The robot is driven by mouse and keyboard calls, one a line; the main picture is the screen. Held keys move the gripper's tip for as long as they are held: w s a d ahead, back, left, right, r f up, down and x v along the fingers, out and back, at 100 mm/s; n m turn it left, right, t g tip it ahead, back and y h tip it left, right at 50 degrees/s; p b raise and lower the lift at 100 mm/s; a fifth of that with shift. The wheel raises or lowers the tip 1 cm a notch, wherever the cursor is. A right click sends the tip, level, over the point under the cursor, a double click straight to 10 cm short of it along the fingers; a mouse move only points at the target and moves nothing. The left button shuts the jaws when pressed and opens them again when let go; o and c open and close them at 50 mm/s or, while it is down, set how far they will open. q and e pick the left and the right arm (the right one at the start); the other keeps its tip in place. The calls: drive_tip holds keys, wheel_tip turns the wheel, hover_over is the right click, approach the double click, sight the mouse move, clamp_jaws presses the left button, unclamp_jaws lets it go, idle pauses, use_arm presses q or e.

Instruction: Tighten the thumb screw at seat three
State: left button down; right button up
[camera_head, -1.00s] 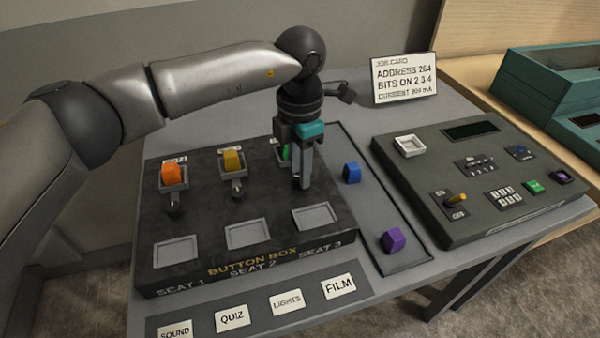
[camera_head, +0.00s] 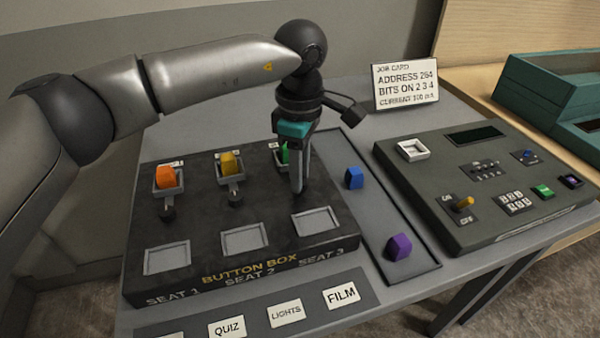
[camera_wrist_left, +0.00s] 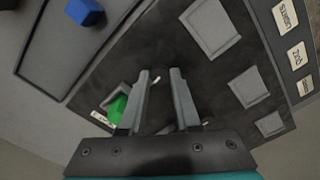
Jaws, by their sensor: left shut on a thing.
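The black button box (camera_head: 195,283) lies on the table with seats 1, 2 and 3 from left to right. My left gripper (camera_head: 298,192) points down at seat 3, just behind its empty square frame (camera_head: 316,221). It is shut on the seat three thumb screw, which the fingers mostly hide; a small pale bit shows between the fingertips in the left wrist view (camera_wrist_left: 158,77). The green button (camera_head: 284,154) sits behind the fingers, partly hidden, and also shows in the left wrist view (camera_wrist_left: 118,110). My right gripper is not in view.
Orange (camera_head: 166,177) and yellow (camera_head: 231,163) buttons sit at seats 1 and 2, with dark screws in front. Blue (camera_head: 354,178) and purple (camera_head: 399,247) pieces lie in a tray (camera_head: 375,215) to the right. A console (camera_head: 450,160) and job card (camera_head: 405,86) stand beyond. Label cards lie in front.

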use_arm(q)
drive_tip(key=shift+w+r+m, duration=0.15)
drive_tip(key=shift+r+m, duration=0.15)
drive_tip(key=shift+m, duration=0.3)
drive_tip(key=c, duration=1)
unclamp_jaws()
drive_tip(key=o, duration=0.4)
drive_tip(key=shift+f, duration=0.15)
